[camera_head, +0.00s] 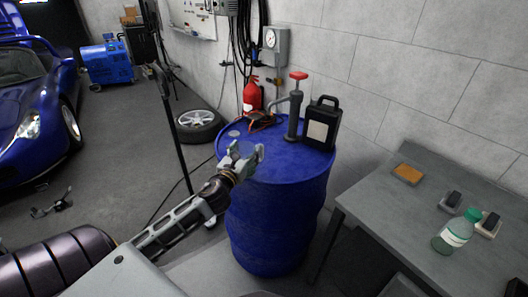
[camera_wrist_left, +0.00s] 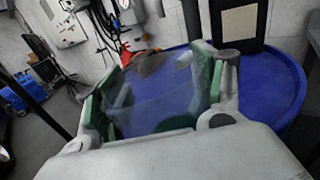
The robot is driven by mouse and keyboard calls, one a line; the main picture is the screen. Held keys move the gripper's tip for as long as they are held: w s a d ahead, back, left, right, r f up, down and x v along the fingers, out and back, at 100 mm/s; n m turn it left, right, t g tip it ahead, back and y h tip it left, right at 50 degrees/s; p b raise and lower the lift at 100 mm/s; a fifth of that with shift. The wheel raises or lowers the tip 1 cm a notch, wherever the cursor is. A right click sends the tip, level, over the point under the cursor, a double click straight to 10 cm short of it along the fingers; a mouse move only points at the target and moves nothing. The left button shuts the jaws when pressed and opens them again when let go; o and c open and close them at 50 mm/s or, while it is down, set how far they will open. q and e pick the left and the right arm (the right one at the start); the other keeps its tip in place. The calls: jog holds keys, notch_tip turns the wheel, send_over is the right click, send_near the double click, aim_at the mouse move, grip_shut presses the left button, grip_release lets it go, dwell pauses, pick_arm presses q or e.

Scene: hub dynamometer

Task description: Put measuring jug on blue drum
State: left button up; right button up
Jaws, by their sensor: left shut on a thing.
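The blue drum (camera_head: 275,222) stands upright at the middle of the head view, against the wall. Its top also shows in the left wrist view (camera_wrist_left: 278,82). My left gripper (camera_head: 246,160) is over the near-left part of the drum top. In the left wrist view its green-padded fingers (camera_wrist_left: 160,95) are shut on a clear, see-through measuring jug (camera_wrist_left: 165,88). The jug is faint in the head view, and I cannot tell whether its base touches the drum. My right gripper is not in view.
On the drum top are a black canister (camera_head: 321,124), a hand pump with a red knob (camera_head: 295,107) and red-and-black cables (camera_head: 262,121). A red extinguisher (camera_head: 252,95) is behind. A grey table (camera_head: 405,210) with a green-capped bottle (camera_head: 455,231) is at right. The drum's near top is clear.

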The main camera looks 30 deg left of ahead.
pick_arm(q)
jog(key=shift+w+r, duration=0.1)
dwell(0.3)
jog(key=x, duration=1.8)
dwell(0.7)
jog(key=shift+d, duration=0.1)
jog(key=shift+f, duration=1.75)
jog(key=shift+f, duration=0.2)
jog(key=o, duration=1.1)
